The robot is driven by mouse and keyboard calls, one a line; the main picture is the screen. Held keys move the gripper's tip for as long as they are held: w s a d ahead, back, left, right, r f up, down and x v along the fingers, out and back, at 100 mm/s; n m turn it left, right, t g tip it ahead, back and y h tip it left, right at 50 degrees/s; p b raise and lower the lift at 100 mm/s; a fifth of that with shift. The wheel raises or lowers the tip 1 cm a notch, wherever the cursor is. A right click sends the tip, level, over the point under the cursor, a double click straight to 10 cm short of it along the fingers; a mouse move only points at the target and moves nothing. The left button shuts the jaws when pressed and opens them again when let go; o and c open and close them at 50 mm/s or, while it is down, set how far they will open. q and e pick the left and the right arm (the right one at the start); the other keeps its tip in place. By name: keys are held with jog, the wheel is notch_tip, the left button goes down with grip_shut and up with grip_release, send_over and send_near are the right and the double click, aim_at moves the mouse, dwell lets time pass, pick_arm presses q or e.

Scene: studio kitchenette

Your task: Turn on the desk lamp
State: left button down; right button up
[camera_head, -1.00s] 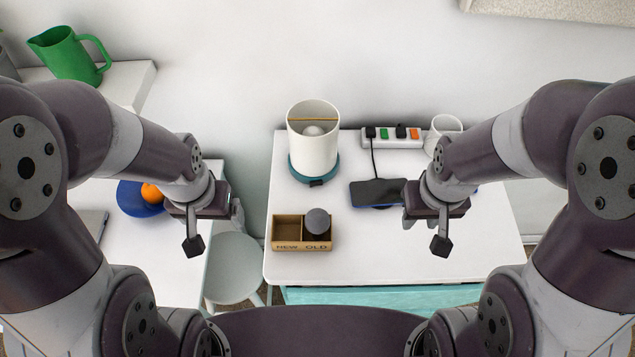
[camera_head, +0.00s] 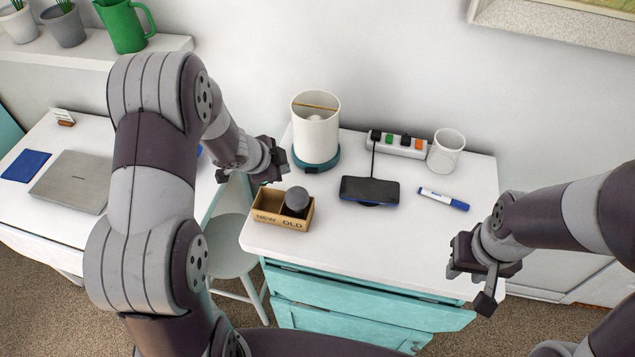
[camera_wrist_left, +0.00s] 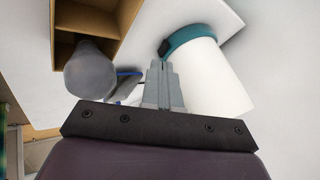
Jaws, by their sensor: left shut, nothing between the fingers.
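The desk lamp (camera_head: 315,130) has a white cylinder shade on a teal base (camera_head: 316,161), with a pale bulb (camera_head: 316,118) inside. A small black switch (camera_head: 311,170) sits on the base's front. In the left wrist view the lamp's shade (camera_wrist_left: 212,78) lies right of the fingers and the switch (camera_wrist_left: 164,47) is just beyond their tips. My left gripper (camera_head: 281,172) is shut and empty, left of the lamp base. It also shows in the left wrist view (camera_wrist_left: 163,66); I cannot tell whether it touches anything. My right gripper (camera_head: 487,292) is beyond the table's right front; its jaw state is unclear.
A NEW/OLD box (camera_head: 283,222) holds a dark grey bulb (camera_head: 297,199) in its OLD side, close to my left gripper. A phone on a pad (camera_head: 369,190), a marker (camera_head: 443,199), a power strip (camera_head: 399,146) and a white mug (camera_head: 446,151) occupy the table's right. The table's front (camera_head: 365,245) is clear.

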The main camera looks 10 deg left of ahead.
aim_at(311, 171)
pick_arm(q)
jog(key=shift+w+d+r+h, duration=0.1)
jog(key=shift+w+d+h, duration=0.05)
jog(key=shift+h, duration=0.15)
pick_arm(e)
jog(key=shift+w+a, duration=0.15)
jog(key=shift+a, duration=0.2)
pick_arm(q)
jog(key=shift+d, duration=0.1)
pick_arm(e)
jog(key=shift+d, duration=0.1)
pick_arm(q)
jog(key=b+x, duration=0.1)
jog(key=x, duration=0.8)
jog(key=shift+w+d+f, duration=0.1)
jog(key=shift+w+f, duration=0.1)
jog(key=shift+f, duration=0.15)
pick_arm(e)
jog(key=shift+f, duration=0.55)
jog(key=shift+r, duration=0.1)
